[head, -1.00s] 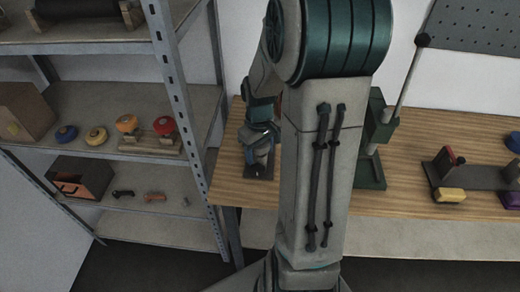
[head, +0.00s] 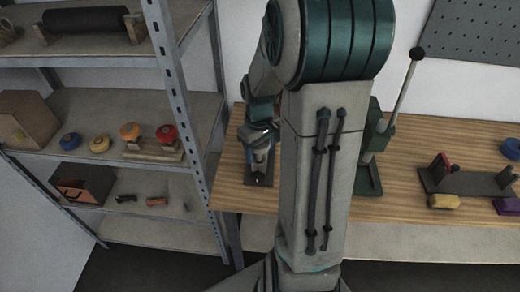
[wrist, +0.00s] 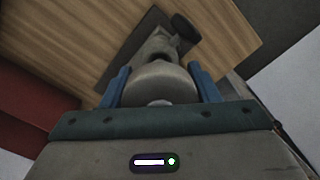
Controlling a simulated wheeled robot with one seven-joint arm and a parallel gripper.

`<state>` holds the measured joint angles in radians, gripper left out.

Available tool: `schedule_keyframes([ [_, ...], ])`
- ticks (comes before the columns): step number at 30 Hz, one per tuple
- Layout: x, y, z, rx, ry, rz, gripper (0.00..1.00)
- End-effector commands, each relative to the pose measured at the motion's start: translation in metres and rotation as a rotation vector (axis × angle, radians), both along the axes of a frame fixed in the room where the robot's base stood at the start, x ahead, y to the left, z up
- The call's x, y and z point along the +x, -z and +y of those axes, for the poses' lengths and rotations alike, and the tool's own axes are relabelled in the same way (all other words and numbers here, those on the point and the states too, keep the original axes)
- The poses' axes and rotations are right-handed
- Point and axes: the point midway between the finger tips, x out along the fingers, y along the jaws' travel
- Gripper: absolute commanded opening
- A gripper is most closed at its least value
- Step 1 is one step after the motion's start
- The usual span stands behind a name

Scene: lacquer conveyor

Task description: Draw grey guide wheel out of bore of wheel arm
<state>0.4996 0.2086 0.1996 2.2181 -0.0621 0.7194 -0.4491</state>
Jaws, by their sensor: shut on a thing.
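The grey guide wheel (wrist: 160,85) sits between the two blue fingers of my gripper (wrist: 160,76) in the wrist view. My gripper is shut on its sides. Just beyond it, the grey wheel arm (wrist: 157,47) stands on a dark base plate on the bench. The wheel overlaps the wheel arm in this view, and the bore is hidden, so I cannot tell how deep the wheel sits in it. In the head view, my gripper (head: 262,150) is low over the dark base plate (head: 258,180) near the bench's left end. The wheel is not clear there.
A metal shelf (head: 178,85) with coloured wheels stands left of the wooden bench (head: 228,195). A green lever press (head: 372,175) stands right of my arm. Bench between is mostly clear.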

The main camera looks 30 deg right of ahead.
Motion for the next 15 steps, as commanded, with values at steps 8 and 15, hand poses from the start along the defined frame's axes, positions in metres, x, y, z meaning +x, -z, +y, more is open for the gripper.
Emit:
schedule_keyframes([
  [8, 0.0, -0.013, 0.0, 0.0, 0.0, 0.0, 0.28],
  [15, 0.0, -0.023, 0.0, 0.0, 0.0, 0.0, 0.28],
])
